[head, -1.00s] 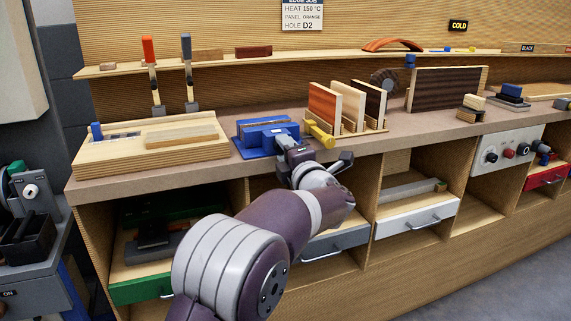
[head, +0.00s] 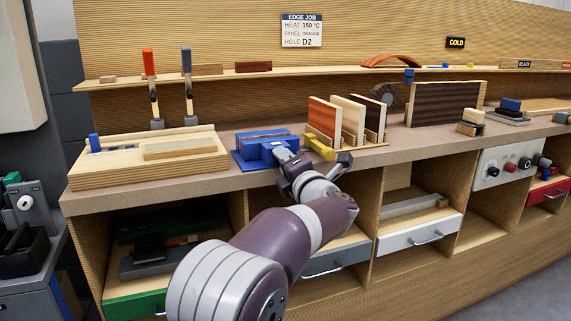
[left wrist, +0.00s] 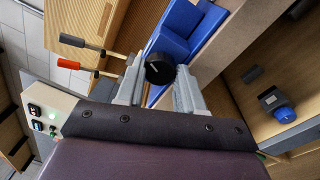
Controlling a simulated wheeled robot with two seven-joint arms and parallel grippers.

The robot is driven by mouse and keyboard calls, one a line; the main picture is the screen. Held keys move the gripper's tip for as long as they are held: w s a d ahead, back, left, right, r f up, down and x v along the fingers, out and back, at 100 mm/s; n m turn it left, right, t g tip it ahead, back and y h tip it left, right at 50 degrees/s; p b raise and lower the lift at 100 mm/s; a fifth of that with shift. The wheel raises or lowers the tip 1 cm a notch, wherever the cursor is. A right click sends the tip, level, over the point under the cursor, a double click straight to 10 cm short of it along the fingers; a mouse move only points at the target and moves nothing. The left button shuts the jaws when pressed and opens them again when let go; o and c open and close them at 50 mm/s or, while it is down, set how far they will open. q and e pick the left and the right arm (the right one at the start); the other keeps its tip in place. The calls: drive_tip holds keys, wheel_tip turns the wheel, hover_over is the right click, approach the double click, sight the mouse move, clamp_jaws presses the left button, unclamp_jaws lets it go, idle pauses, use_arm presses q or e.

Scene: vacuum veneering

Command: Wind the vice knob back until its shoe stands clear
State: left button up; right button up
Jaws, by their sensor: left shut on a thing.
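The blue vice (head: 262,140) stands at the front edge of the bench, left of the upright panels. My left gripper (head: 287,158) is at the vice's front side, low and near the bench edge. In the left wrist view, the round black vice knob (left wrist: 160,68) sits between my left gripper's fingers (left wrist: 159,88), which are shut on it. The blue vice body (left wrist: 180,30) shows beyond the knob. The vice's shoe cannot be made out clearly, so I cannot tell its gap. My right gripper is not in view.
A yellow tool (head: 320,148) lies just right of the vice, close to my left gripper. Upright panels in a rack (head: 352,140) stand behind it. A wooden board (head: 150,168) lies to the left.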

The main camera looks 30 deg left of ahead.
use_arm(q)
drive_tip(key=o, duration=1)
drive_tip(key=shift+o, duration=0.2)
drive_tip(key=p+v, duration=0.2)
drive_tip(key=v, duration=1)
drive_tip(key=shift+s+d, duration=0.25)
drive_tip(key=shift+f, duration=0.15)
